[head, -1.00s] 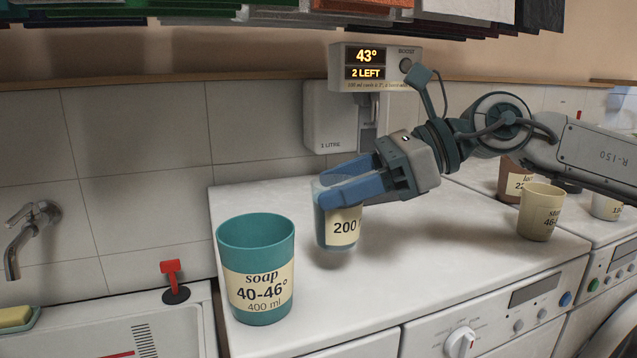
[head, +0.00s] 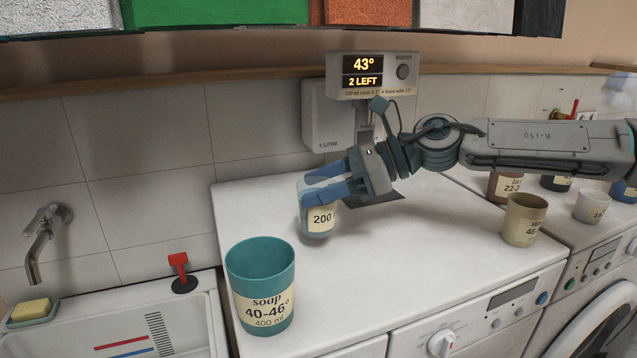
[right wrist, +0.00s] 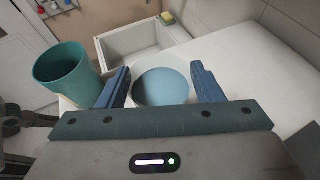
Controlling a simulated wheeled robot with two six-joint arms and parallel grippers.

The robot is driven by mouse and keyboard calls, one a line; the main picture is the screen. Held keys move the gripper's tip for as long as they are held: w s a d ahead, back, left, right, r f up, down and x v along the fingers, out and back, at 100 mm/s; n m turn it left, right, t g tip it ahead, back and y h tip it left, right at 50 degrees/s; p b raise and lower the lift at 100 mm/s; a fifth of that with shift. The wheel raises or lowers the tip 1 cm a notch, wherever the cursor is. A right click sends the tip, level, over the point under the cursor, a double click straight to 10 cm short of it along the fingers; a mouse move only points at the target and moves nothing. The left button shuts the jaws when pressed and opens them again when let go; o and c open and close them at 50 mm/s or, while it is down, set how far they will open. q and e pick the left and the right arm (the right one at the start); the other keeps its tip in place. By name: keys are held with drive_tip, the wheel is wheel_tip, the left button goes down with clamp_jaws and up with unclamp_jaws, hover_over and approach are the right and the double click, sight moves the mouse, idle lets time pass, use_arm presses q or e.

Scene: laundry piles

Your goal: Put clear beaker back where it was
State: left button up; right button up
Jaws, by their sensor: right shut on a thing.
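The clear beaker (head: 320,218) has a cream label reading "200" and is upright in my right gripper (head: 325,183). The gripper's blue fingers are closed around its upper part from the right. The beaker is over the white counter top, behind and to the right of the teal soap cup; I cannot tell if its base touches. In the right wrist view the beaker (right wrist: 161,85) sits between both fingers (right wrist: 160,88), and pale blue shows inside it.
The teal soap cup (head: 260,288) stands at the counter's front left. A dispenser (head: 325,115) with a display reading "43°" and "2 LEFT" hangs behind. A beige cup (head: 524,220) stands at right. The sink (head: 150,325) lies left. The counter's middle (head: 430,245) is clear.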

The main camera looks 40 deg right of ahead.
drive_tip(key=shift+w+d+p, duration=0.2)
drive_tip(key=shift+w+p, duration=0.2)
drive_tip(key=shift+w, duration=0.3)
wheel_tip(320, 180, down, 3)
drive_tip(key=shift+r+p, duration=0.1)
drive_tip(key=shift+p, duration=0.45)
drive_tip(key=shift+d+f, duration=0.1)
drive_tip(key=shift+f, duration=0.45)
drive_tip(key=shift+f+b, duration=0.15)
drive_tip(key=shift+b, duration=0.15)
drive_tip(key=o, duration=1.1)
drive_tip(key=shift+c, duration=0.2)
